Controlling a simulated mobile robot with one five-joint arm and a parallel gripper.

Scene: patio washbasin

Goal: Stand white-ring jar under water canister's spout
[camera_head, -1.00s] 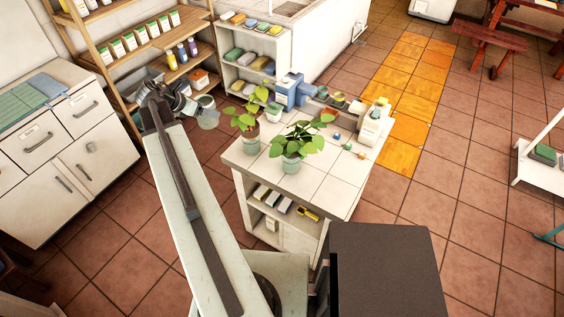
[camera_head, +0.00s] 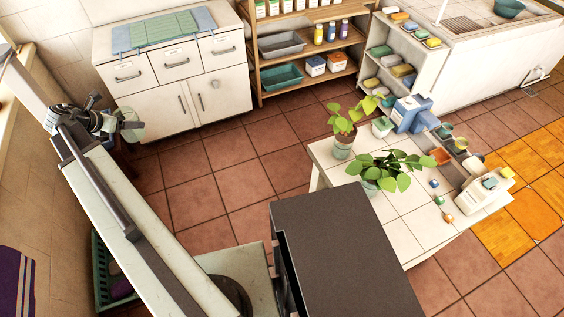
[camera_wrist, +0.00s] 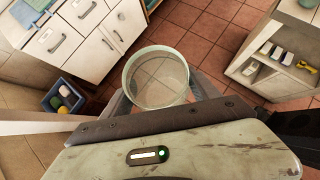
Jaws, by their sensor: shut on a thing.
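My gripper (camera_head: 122,126) is at the left in the head view, shut on a clear jar (camera_head: 132,132), out over the floor away from the island. In the wrist view the jar (camera_wrist: 157,78) shows from above with a pale round rim, and looks empty. The gripper fingers are at its sides, partly hidden by the wrist. A blue canister-like container (camera_head: 408,114) stands at the far corner of the white-tiled island (camera_head: 402,205). A cream dispenser-like thing (camera_head: 478,194) stands at the island's right. I cannot make out a spout on either.
Potted plants (camera_head: 342,130) and (camera_head: 380,172) stand on the island, with small coloured items and bowls at its right side. White cabinets (camera_head: 180,85) and a wooden shelf (camera_head: 310,50) line the back. Tiled floor (camera_head: 225,165) is open between cabinets and island.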

